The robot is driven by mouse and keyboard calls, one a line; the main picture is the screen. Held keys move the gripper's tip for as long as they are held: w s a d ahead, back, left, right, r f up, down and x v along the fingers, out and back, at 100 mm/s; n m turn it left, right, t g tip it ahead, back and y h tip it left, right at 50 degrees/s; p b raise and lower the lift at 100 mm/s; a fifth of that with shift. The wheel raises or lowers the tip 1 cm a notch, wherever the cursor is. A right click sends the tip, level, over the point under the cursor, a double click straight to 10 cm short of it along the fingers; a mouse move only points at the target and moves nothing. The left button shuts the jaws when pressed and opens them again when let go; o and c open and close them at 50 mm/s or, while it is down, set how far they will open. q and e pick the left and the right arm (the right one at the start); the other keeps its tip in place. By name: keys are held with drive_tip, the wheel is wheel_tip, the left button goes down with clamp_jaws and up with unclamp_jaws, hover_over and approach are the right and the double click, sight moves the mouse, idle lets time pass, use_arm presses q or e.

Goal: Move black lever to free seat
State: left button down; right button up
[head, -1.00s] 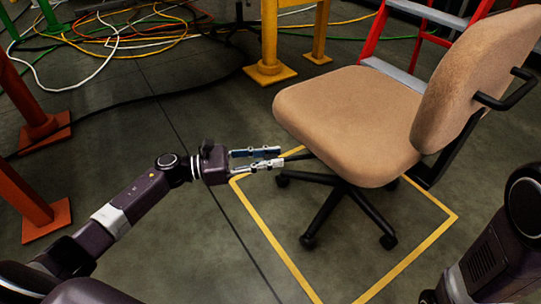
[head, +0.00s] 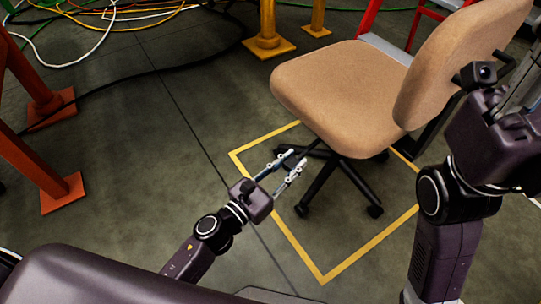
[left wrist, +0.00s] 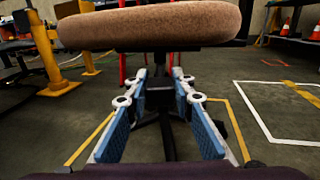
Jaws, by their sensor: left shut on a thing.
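An office chair with a tan seat (head: 345,95) stands over a yellow floor square. In the head view, its black lever (head: 313,148) shows in part under the left side of the seat. My left gripper (head: 291,160) reaches in from the lower left, just below the seat edge. It is shut on the lever. In the left wrist view, a dark part shows between the blue-padded fingers (left wrist: 160,95) under the tan seat (left wrist: 150,25); the far end of the lever is hidden. My right gripper (head: 515,95) shows only partly at the right edge, and its fingers are unclear.
The yellow square (head: 372,250) is marked around the chair base. Orange posts (head: 35,175) stand at the left, a yellow post (head: 267,38) behind. Cables (head: 110,15) lie at the back left. A red ladder (head: 368,18) is behind the chair.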

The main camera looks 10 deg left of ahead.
use_arm(q)
drive_tip(key=shift+s+d+f+n+t+y+b, duration=0.15)
drive_tip(key=shift+s+d+f+n+y+b, duration=0.1)
drive_tip(key=shift+s+d+f+n+y, duration=0.25)
drive_tip(key=shift+s+d+f+n+t+y+b, duration=0.2)
drive_tip(key=shift+s+d+f+n+y, duration=0.1)
drive_tip(key=shift+d+f+y, duration=0.35)
drive_tip(key=shift+a, duration=0.1)
drive_tip(key=c, duration=1.8)
unclamp_jaws()
drive_tip(key=shift+w+f, duration=0.1)
drive_tip(key=shift+f, duration=0.05)
drive_tip(key=shift+o, duration=0.9)
drive_tip(key=shift+r, duration=0.25)
drive_tip(key=v, duration=1.2)
